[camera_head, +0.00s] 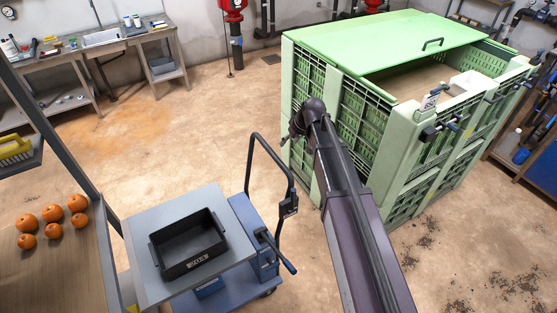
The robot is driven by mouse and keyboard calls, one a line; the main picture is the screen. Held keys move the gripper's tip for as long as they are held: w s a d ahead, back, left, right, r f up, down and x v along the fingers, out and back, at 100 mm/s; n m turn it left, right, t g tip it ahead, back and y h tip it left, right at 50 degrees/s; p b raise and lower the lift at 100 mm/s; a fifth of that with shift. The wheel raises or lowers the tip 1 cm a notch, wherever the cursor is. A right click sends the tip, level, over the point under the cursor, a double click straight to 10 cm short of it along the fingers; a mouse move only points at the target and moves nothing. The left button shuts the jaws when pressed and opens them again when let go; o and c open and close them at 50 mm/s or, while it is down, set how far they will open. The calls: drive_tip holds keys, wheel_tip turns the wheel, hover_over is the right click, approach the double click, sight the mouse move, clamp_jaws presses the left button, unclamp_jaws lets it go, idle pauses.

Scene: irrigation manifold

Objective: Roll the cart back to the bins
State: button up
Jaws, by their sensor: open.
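The blue cart (240,215) stands on the floor at lower centre, with a dark upright handle (278,158) and a lever on its right side. A grey top (145,262) sits over its blue base. A black labelled crate (188,262) rests on that top and looks empty. The large green bins (345,110) stand at upper right, apart from the cart, with floor between. A green lid (385,42) covers part of their top; the rest is open. My arm reaches up between cart and bins; its far end is beside the bins' left corner. My gripper cannot be made out.
A rack (100,245) with several orange fruits (52,230) stands close at the cart's left. A sink bench (120,42) and red-topped pipes (235,40) line the back wall. Dark debris (520,280) lies on the floor at right. The middle floor (190,130) is clear.

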sight(278, 158)
drive_tip(key=shift+b+x, duration=5.2)
drive_tip(key=shift+x, duration=0.9)
drive_tip(key=shift+r, duration=0.1)
clamp_jaws()
